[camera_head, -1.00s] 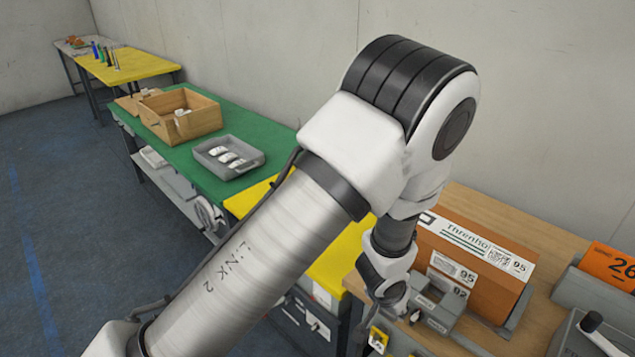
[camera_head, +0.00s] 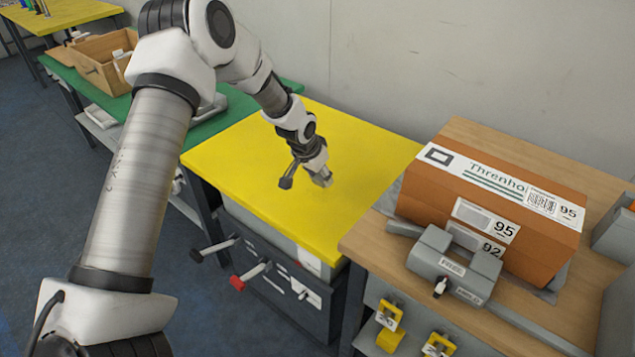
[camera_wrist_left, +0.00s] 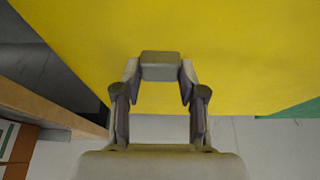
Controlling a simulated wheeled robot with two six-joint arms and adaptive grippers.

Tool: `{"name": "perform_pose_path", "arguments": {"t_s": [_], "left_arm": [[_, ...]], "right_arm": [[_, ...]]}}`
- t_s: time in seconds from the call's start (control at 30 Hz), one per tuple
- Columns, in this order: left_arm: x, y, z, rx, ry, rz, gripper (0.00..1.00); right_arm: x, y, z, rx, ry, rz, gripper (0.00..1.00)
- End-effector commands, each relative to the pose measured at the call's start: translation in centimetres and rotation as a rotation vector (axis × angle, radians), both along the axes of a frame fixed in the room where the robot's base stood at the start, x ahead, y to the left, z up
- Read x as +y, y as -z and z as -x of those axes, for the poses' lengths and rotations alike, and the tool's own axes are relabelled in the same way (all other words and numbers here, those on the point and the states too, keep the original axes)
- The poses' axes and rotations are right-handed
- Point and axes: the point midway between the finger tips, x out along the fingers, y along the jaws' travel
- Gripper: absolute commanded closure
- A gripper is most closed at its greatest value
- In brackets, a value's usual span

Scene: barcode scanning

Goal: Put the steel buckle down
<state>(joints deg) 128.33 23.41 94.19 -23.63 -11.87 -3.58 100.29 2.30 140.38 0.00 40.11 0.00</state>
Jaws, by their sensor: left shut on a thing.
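My left gripper (camera_head: 320,177) is over the yellow bench top (camera_head: 262,158), pointing down. In the left wrist view its two fingers (camera_wrist_left: 160,82) are shut on the steel buckle (camera_wrist_left: 160,66), a small grey block between the fingertips. Yellow surface fills most of the background there. In the head view the buckle is small and hard to tell from the fingertips. I cannot tell whether it touches the yellow top. My right gripper is not in view.
The yellow top is bare around the gripper. To the right, a wooden bench (camera_head: 470,150) holds an orange-brown labelled box (camera_head: 540,235) and a grey fixture (camera_head: 435,262). At the left, a green bench (camera_head: 210,128) holds a wooden crate (camera_head: 95,68).

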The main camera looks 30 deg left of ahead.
Motion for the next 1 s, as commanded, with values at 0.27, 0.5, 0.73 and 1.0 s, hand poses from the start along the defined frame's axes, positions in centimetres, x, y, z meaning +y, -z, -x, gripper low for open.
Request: {"name": "perform_pose_path", "arguments": {"t_s": [0.27, 0.5, 0.73, 1.0], "left_arm": [[-0.1, 4.0, 0.0, 0.000, 0.000, 0.000, 0.93], [-0.1, 4.0, 0.0, -0.001, -0.001, 0.000, 0.93], [-0.1, 4.2, 0.0, -0.001, -0.001, 0.000, 0.34], [-0.1, 3.9, 0.0, -0.001, -0.001, 0.000, 0.34]], "right_arm": [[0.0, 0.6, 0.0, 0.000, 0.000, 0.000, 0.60], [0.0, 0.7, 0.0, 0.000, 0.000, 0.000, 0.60], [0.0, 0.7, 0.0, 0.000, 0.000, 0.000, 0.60], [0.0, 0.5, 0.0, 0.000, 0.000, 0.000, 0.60]]}}
